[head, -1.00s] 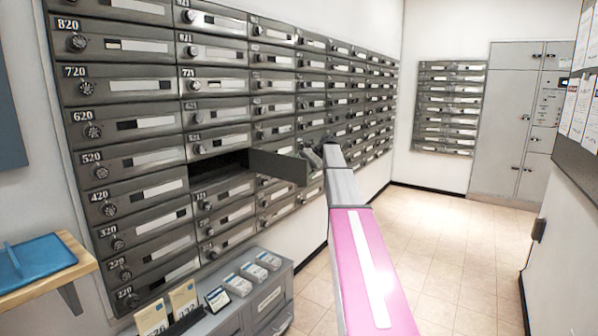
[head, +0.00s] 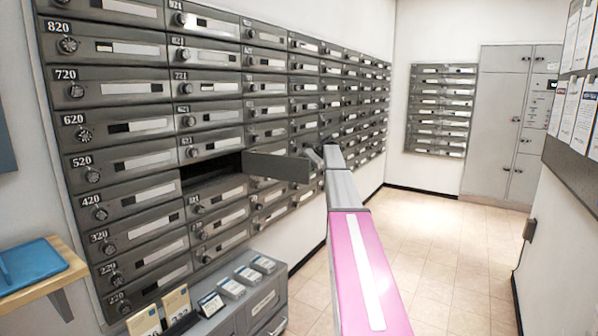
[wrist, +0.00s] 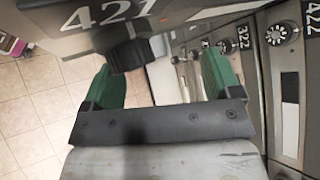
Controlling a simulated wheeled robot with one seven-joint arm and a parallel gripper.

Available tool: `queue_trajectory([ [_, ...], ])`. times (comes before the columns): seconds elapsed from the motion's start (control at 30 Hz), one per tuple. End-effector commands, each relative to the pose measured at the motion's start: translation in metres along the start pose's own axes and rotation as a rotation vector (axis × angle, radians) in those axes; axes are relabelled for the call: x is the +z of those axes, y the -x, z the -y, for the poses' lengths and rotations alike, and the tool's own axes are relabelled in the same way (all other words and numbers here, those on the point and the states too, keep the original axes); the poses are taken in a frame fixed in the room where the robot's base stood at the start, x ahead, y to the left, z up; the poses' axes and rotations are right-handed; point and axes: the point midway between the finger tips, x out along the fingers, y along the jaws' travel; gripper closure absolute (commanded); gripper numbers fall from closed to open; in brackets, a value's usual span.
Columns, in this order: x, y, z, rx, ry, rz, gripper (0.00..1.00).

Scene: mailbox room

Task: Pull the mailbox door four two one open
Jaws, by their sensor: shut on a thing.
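The mailbox door 421 (head: 275,166) stands swung out from the wall in the head view, hinged at its left edge. A dark open compartment (head: 212,168) shows to its left. In the wrist view the door's face with the number 421 (wrist: 108,12) is at the top, and its black knob (wrist: 128,52) sits by the left green finger. In the head view my gripper (head: 312,158) is small and dark at the door's free end.
Closed grey mailbox doors fill the left wall around the opening. A low grey cabinet (head: 262,303) with cards stands below, and a wooden shelf (head: 45,284) with a blue tray is at lower left. The tiled floor (head: 440,240) to the right is clear.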

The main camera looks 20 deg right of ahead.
Motion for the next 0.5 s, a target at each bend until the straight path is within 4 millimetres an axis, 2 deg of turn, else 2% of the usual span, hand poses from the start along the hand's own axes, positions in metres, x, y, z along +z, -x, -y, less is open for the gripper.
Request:
queue_trajectory([
  [0.5,-0.022,0.023,0.000,0.000,0.000,0.001,0.23],
])
